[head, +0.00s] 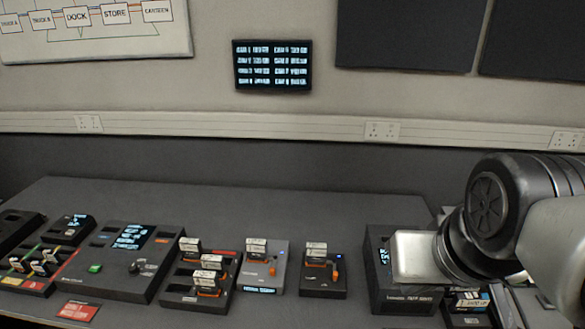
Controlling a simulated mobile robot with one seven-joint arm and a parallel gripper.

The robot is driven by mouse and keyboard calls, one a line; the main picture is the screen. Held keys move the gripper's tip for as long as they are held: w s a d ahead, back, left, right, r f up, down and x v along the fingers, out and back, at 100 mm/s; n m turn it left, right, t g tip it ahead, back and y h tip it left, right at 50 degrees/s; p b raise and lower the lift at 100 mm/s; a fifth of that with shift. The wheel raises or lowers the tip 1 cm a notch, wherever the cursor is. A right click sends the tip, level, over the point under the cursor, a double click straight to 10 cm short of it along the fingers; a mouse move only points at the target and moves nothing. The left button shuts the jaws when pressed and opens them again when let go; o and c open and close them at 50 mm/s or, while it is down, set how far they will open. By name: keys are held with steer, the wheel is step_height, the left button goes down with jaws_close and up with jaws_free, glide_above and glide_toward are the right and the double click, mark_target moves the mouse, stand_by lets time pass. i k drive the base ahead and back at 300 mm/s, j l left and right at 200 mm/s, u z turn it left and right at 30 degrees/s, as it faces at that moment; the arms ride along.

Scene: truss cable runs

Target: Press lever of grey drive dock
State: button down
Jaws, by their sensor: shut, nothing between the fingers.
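The grey drive dock (265,268) stands on the desk, left of centre, and is lighter than the units around it. A white labelled cartridge (256,247) sits upright at its back left. My gripper (418,257) is at the right, well clear of the grey dock, in front of a black box. Only its pale body shows clearly; its fingertips cannot be made out. It is shut and holds nothing.
A black box (385,292) is partly behind my gripper. The desk behind the docks (260,212) is clear.

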mark_target(272, 269)
steer(key=i+j, duration=0.1)
steer(key=j, duration=0.4)
steer(key=i+j, duration=0.1)
steer(key=j, duration=0.4)
steer(key=i+j, duration=0.15)
steer(key=j, duration=0.35)
